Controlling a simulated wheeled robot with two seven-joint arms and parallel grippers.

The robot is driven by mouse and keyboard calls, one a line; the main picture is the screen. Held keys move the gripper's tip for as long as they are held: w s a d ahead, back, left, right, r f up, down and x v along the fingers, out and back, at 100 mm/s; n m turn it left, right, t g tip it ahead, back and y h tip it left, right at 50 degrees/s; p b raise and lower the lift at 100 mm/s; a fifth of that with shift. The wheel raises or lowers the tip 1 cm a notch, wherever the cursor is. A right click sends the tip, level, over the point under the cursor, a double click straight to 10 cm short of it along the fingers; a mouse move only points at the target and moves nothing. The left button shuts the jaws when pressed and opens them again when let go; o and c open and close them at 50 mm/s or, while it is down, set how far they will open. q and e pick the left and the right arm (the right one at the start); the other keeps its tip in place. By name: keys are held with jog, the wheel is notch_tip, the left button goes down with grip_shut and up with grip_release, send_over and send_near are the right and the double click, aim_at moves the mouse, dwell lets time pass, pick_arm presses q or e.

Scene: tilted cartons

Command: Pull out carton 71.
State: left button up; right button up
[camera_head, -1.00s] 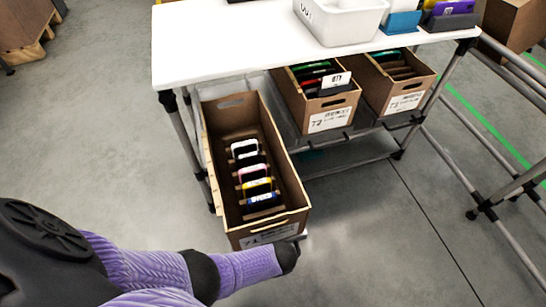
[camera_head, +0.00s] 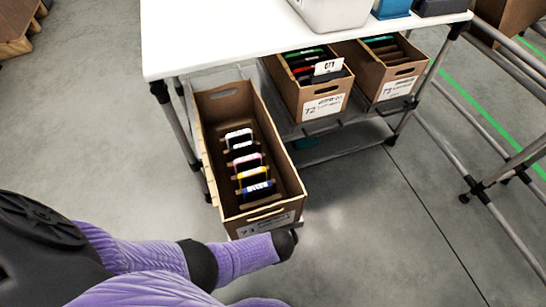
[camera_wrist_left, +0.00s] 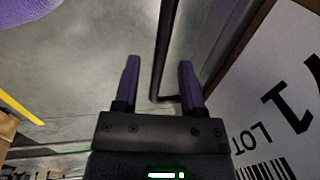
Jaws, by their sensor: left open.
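Carton 71 (camera_head: 222,165) is a long open brown box. It sits well forward of the table, its front end low and near me, with several coloured packs inside. Its white label (camera_head: 266,225) is on the front face; the label fills the right of the left wrist view (camera_wrist_left: 270,110). My left arm reaches in from the left to just below the carton's front. My left gripper (camera_wrist_left: 158,75) is open, its purple fingers on either side of a thin dark bar, beside the carton's label face. Its fingers are hidden in the head view. My right gripper is not in view.
Two more cartons (camera_head: 325,107) (camera_head: 398,84) stand on the shelf under the white table (camera_head: 210,40), right of carton 71. A table leg (camera_head: 173,120) is close on the carton's left. A tube rack (camera_head: 500,175) stands at the right. The floor in front is clear.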

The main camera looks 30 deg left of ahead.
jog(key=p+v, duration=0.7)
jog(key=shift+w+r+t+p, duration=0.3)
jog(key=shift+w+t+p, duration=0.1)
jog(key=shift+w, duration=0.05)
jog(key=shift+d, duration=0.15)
